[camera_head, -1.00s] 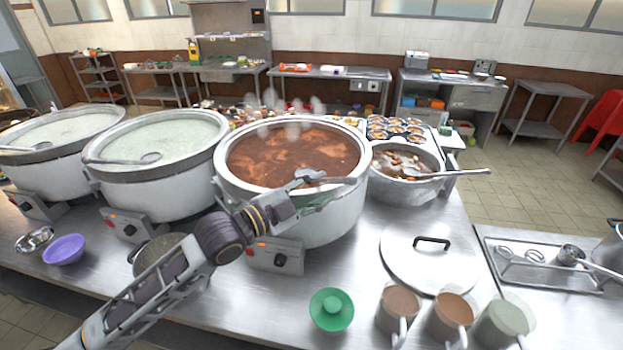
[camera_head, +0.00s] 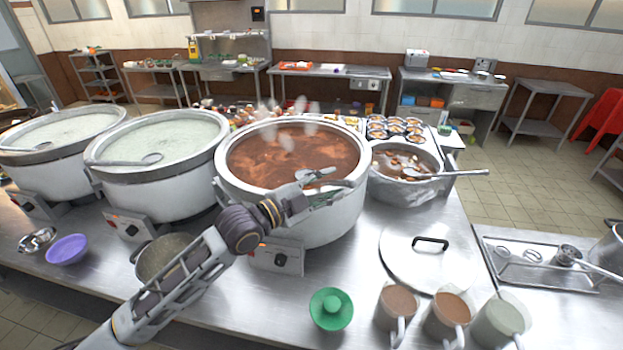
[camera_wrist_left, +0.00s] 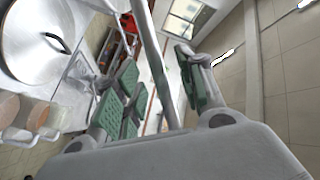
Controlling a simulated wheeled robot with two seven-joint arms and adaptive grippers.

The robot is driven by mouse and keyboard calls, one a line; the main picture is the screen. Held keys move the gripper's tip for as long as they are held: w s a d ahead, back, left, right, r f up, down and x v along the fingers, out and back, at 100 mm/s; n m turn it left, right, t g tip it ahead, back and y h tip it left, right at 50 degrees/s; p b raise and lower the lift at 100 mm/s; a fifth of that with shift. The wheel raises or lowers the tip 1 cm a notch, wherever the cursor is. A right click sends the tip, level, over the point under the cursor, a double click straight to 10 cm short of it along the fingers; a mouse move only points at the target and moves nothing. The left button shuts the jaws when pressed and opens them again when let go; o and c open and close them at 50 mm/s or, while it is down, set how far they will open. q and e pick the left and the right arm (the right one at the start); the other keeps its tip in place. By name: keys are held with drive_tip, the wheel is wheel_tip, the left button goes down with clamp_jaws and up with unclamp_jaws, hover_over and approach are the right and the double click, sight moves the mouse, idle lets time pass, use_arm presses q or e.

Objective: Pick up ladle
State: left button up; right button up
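A metal ladle (camera_head: 313,174) rests in the brown congee pot (camera_head: 340,214), its bowl end at the congee surface and its handle over the right part of the rim. My left gripper (camera_head: 334,190) is at the handle, above the pot's near right rim, and partly covers it. In the left wrist view the grey handle (camera_wrist_left: 152,45) runs between the green-padded fingers of my left gripper (camera_wrist_left: 160,85). The fingers stand apart with the handle between them; the gripper looks open. My right gripper is not in view.
Two pots of pale congee (camera_head: 160,180) with ladles stand left. A smaller pot (camera_head: 405,190) with its own ladle is close on the right. A lid (camera_head: 430,265), several mugs (camera_head: 450,312), a green bowl (camera_head: 331,309) and a purple bowl (camera_head: 67,249) are on the counter.

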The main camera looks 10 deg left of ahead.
use_arm(q)
drive_tip(key=shift+x, duration=0.8)
clamp_jaws()
